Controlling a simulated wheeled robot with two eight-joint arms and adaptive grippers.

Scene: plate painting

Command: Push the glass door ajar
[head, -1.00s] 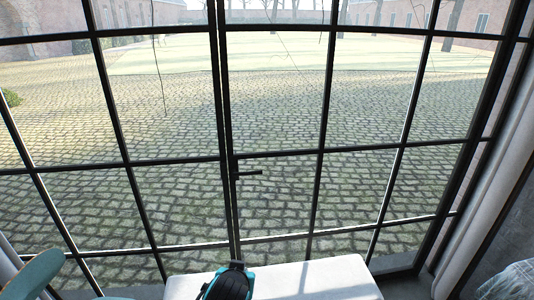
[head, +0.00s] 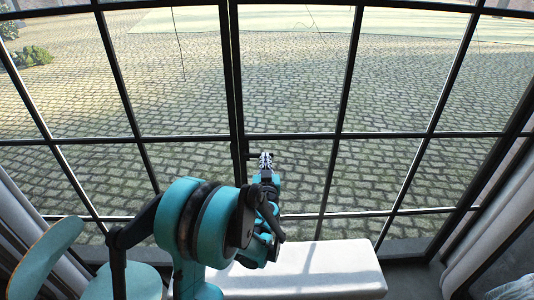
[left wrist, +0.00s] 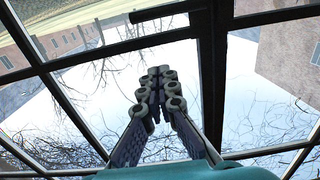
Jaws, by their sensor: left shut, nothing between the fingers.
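The glass door (head: 290,90) has black bars and large panes and stands in front of me. Its leaf looks in line with the frame, with no gap that I can see along the dark central upright (head: 233,75). A dark lever handle (head: 251,156) sits just right of that upright, partly hidden by my gripper. It also shows as a dark bar in the left wrist view (left wrist: 158,12). My left gripper (head: 266,160) is shut and empty, in front of the door close to the handle. I cannot tell whether it touches. My right gripper is not in view.
A white bench (head: 320,268) stands low before the door, under my left arm. A teal chair (head: 45,258) is at the lower left. Pale curtains (head: 490,240) hang at the right side. Cobbled ground lies beyond the glass.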

